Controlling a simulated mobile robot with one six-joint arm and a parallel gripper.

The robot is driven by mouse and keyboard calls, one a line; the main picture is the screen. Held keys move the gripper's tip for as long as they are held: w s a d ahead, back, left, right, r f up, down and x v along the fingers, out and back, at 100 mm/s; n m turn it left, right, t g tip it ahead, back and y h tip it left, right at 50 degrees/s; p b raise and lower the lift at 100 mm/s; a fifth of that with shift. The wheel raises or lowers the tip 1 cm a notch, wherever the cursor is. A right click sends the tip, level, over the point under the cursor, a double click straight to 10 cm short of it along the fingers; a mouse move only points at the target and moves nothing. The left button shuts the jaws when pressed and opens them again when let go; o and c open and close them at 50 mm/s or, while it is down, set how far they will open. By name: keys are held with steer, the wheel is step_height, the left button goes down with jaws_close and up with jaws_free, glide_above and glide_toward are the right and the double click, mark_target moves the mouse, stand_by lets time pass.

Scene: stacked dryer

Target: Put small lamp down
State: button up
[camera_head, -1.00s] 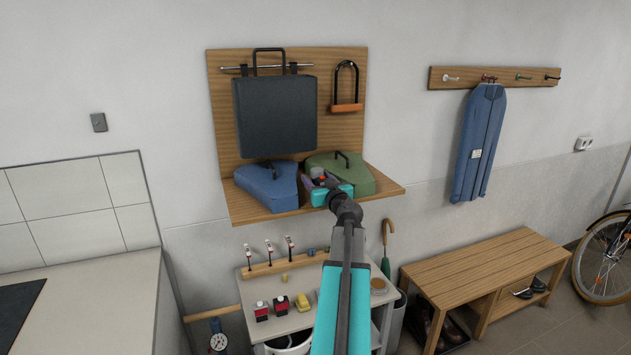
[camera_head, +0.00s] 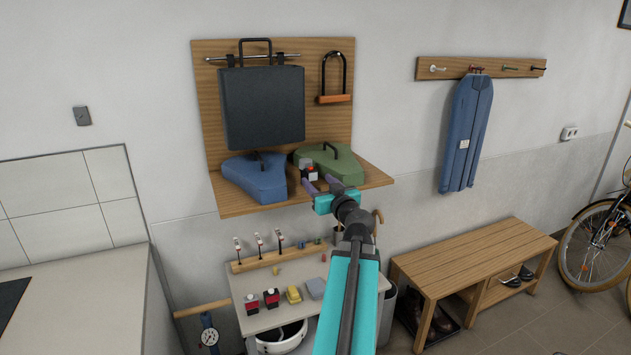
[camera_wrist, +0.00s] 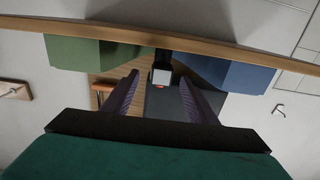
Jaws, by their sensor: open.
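The small lamp (camera_head: 309,173), a small block with dark, pale and red parts, stands on the wooden wall shelf (camera_head: 240,204) between a blue case (camera_head: 255,180) and a green case (camera_head: 335,163). My gripper (camera_head: 318,184) is open in front of the lamp, with its purple fingers pointing at it. In the wrist view the lamp (camera_wrist: 162,74) shows just beyond and between the spread fingertips (camera_wrist: 160,82), with nothing held. Whether a finger still touches it is hard to tell.
A black case (camera_head: 263,108) and a U-lock (camera_head: 335,78) hang above the shelf. A small table (camera_head: 245,288) with bottles and sponges stands below. A wooden bench (camera_head: 470,262) is at right, and a counter (camera_head: 75,300) at left.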

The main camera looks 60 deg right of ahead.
steer(key=shift+v, duration=0.8)
steer(key=shift+o, duration=0.2)
steer(key=shift+r, duration=0.1)
